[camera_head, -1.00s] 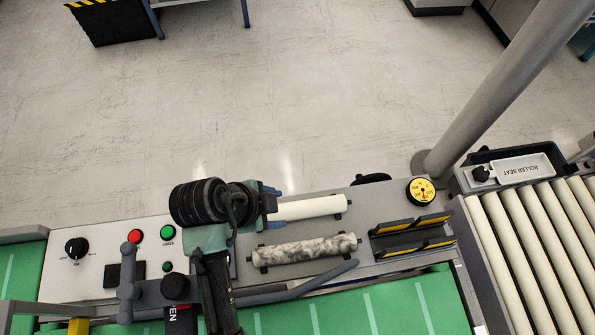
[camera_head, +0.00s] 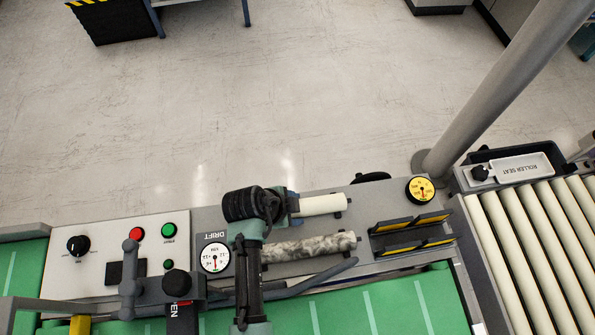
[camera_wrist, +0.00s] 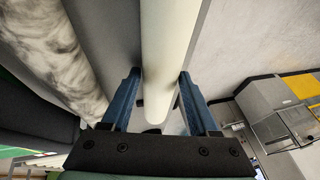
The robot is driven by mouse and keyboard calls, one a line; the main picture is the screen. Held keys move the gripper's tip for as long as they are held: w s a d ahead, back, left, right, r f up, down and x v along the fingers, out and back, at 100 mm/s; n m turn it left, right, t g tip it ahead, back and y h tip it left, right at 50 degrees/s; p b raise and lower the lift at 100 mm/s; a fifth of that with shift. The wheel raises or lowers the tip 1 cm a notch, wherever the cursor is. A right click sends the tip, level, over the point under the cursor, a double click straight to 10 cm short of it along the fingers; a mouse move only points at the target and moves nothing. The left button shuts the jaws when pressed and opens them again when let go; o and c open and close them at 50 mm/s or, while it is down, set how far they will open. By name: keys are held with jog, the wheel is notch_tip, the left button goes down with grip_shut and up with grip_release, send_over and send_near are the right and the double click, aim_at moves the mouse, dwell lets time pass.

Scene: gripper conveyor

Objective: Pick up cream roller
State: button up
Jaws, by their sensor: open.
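The cream roller (camera_head: 322,205) lies on the grey panel beside the green belt, its left end hidden behind my wrist in the head view. In the wrist view the cream roller (camera_wrist: 167,50) runs lengthwise between the two blue fingers of my gripper (camera_wrist: 160,95), which are open with a gap on the right side. The left finger is close to it; I cannot tell if it touches. In the head view my gripper (camera_head: 292,204) is mostly hidden by my wrist, at the roller's left part.
A grey marbled roller (camera_head: 315,245) lies parallel, nearer the belt (camera_head: 400,300); it also shows in the wrist view (camera_wrist: 50,55). A black-and-yellow holder (camera_head: 410,235) and yellow gauge (camera_head: 421,189) stand to the right. A white drift gauge (camera_head: 214,257) and buttons are left.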

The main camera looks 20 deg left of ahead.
grip_shut()
jog(key=shift+r, duration=0.1)
dwell(0.3)
